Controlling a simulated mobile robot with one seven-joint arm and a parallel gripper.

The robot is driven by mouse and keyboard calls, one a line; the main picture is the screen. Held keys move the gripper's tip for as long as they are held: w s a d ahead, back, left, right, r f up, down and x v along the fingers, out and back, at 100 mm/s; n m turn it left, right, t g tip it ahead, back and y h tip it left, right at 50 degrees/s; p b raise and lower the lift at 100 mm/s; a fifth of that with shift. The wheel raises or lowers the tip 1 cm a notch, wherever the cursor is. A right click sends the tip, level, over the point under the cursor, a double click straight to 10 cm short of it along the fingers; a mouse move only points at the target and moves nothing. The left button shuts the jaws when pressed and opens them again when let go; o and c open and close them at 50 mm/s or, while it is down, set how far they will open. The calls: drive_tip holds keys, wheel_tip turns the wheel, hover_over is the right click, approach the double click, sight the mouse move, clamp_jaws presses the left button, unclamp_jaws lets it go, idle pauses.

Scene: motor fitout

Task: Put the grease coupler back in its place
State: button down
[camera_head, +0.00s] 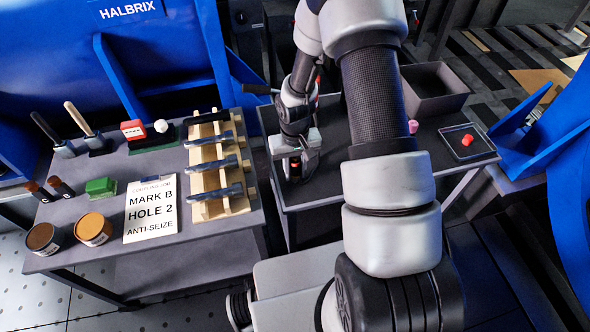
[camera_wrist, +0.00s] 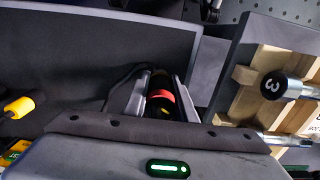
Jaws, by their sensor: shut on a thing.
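My gripper (camera_head: 293,166) is low over the dark table (camera_head: 335,130) in the middle of the head view. It is shut on a black, round part with a red band, which I take to be the grease coupler (camera_wrist: 161,97). In the wrist view the coupler sits between the two fingers, and a dark hose-like curve shows beside the left finger. In the head view only a little of the coupler (camera_head: 295,164) shows at the fingers. I cannot tell whether it touches the table. I cannot make out its place.
On the right are an open grey bin (camera_head: 437,106), a pink part (camera_head: 413,126) and a tray (camera_head: 484,149) with a red part. Yellow-tipped items (camera_wrist: 20,107) show in the wrist view.

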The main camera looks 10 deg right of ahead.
drive_tip(key=shift+f+b, duration=0.65)
drive_tip(key=shift+f, duration=0.25)
drive_tip(key=c, duration=1.4)
unclamp_jaws()
drive_tip(key=shift+r, duration=0.1)
wheel_tip(320, 180, up, 17)
drive_tip(key=p, duration=0.4)
drive_tip(key=shift+r, duration=0.2)
drive_tip(key=s+r+t, duration=0.2)
drive_tip(key=s+r, duration=0.1)
drive_tip(key=r, duration=0.6)
drive_tip(key=s+r+t, duration=0.1)
drive_tip(key=s+r, duration=0.3)
drive_tip(key=r, duration=0.5)
drive_tip(key=s+r+t, duration=0.3)
drive_tip(key=s+r, duration=0.5)
drive_tip(key=s, duration=0.3)
drive_tip(key=r+p, duration=1.8)
drive_tip(key=shift+s, duration=0.25)
